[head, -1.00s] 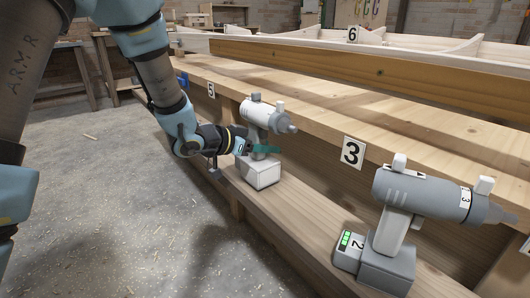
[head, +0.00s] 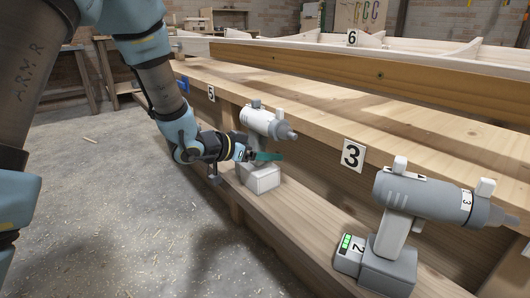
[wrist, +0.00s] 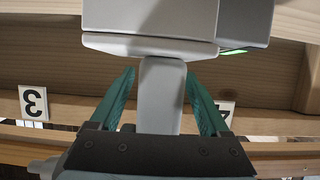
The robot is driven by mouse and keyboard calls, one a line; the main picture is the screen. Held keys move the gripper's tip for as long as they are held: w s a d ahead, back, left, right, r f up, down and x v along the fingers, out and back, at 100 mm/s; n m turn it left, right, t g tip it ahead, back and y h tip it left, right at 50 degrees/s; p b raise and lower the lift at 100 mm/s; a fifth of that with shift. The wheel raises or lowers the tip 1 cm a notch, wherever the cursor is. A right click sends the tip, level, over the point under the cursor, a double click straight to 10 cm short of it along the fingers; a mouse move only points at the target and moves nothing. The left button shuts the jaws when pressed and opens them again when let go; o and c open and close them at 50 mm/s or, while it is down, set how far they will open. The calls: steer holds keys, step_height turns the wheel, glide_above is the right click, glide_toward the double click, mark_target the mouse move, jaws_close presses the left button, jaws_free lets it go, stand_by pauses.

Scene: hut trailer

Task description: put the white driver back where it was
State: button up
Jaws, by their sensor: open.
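The white driver (head: 258,119) stands upright on the lower wooden ledge in the head view, its pale base (head: 260,179) resting on or very near the board. Its nose points right. My gripper (head: 265,156) is at the driver's handle, between body and base. In the wrist view, my gripper's (wrist: 167,100) green fingers are open on either side of the handle (wrist: 160,95), with visible gaps. The white base shows above the handle in that view (wrist: 150,22). The palm hides the driver's upper part there.
Label 3 (head: 353,155) and label 5 (head: 211,93) mark the bench edge. The ledge between the drivers is clear.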

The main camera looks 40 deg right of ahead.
steer(key=s+p+v, duration=0.1)
steer(key=p+v, duration=0.2)
steer(key=v, duration=0.9)
steer(key=w+a+n+t+y, duration=0.4)
steer(key=w+a+n+t, duration=0.15)
steer(key=w+a, duration=0.55)
steer(key=w+a+f+n+t+y, duration=0.1)
steer(key=w+a+n+y, duration=0.15)
steer(key=a, duration=0.45)
steer(key=w+a+f+n+t+y, duration=0.1)
steer(key=w+a+n+y, duration=0.15)
steer(key=a, duration=0.35)
steer(key=s+a+n+g+y, duration=0.4)
steer(key=s+a+n, duration=0.3)
steer(key=s+a, duration=0.5)
steer(key=a+f+g, duration=0.1)
steer(key=a, duration=0.2)
steer(key=shift+s+a, duration=0.15)
step_height(320, 180, up, 32)
steer(key=p, duration=3.1)
steer(key=shift+p, duration=0.3)
